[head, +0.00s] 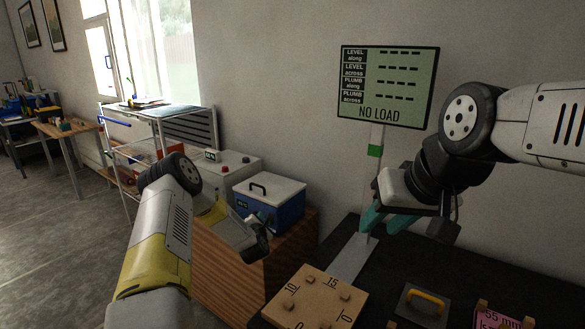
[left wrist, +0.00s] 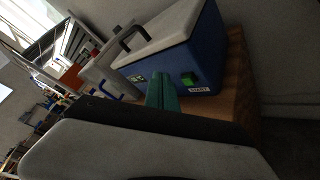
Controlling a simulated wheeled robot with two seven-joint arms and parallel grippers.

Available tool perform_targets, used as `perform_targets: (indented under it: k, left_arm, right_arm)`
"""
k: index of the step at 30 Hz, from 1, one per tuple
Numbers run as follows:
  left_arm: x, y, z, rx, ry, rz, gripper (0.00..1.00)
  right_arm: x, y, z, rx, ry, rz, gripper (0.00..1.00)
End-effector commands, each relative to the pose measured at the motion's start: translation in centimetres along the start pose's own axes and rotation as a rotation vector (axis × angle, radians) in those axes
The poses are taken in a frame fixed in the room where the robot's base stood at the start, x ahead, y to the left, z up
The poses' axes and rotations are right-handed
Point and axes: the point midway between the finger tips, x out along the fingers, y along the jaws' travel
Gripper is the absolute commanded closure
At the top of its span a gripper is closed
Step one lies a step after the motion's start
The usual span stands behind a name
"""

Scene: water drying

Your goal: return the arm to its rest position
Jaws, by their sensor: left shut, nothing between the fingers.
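My left arm (head: 165,240) rises from the bottom of the head view and bends right and down to its wrist. My left gripper (head: 262,222) is shut and empty, in front of the blue box with a light lid (head: 285,212). In the left wrist view the green finger (left wrist: 161,92) shows in front of the same blue box (left wrist: 190,62); I cannot tell how close they are. My right arm (head: 545,122) comes in from the right. My right gripper (head: 378,222) points down-left with its green fingers apart and empty, in front of the display's post.
A display (head: 388,86) reading NO LOAD stands over a dark table (head: 470,270). On the table are a wooden board with numbers (head: 316,299) and a yellow-handled block (head: 422,305). A wooden cabinet (head: 225,275) carries the blue box. A wire shelf (head: 125,165) stands left; open floor lies beyond.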

Motion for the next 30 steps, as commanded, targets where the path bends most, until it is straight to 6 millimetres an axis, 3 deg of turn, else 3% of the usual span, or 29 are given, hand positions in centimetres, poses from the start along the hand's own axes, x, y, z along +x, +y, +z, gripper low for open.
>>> perform_targets:
  k: [1, 6, 11, 15, 22, 30]
  left_arm:
    - [-0.2, 1.8, 2.4, 0.081, -0.025, -0.029, 1.00]
    - [-2.3, 5.7, 7.6, 0.362, -0.078, -0.143, 1.00]
    - [-5.7, 9.0, 11.7, 0.623, -0.124, -0.236, 1.00]
    - [-9.7, 11.8, 14.4, 0.844, -0.161, -0.311, 1.00]
    - [-17.8, 15.9, 17.2, 1.183, -0.221, -0.426, 1.00]
    - [-29.4, 19.4, 17.9, 1.530, -0.308, -0.558, 1.00]
  right_arm:
    - [0.0, 0.0, 0.0, 0.000, 0.000, 0.000, 0.64]
    - [0.0, 0.0, 0.0, 0.000, 0.000, 0.000, 0.64]
    - [0.0, 0.0, 0.0, 0.000, 0.000, 0.000, 0.64]
    - [0.0, 0.0, 0.0, 0.000, 0.000, 0.000, 0.64]
    - [0.0, 0.0, 0.0, 0.000, 0.000, 0.000, 0.64]
    - [0.0, 0.0, 0.0, 0.000, 0.000, 0.000, 0.64]
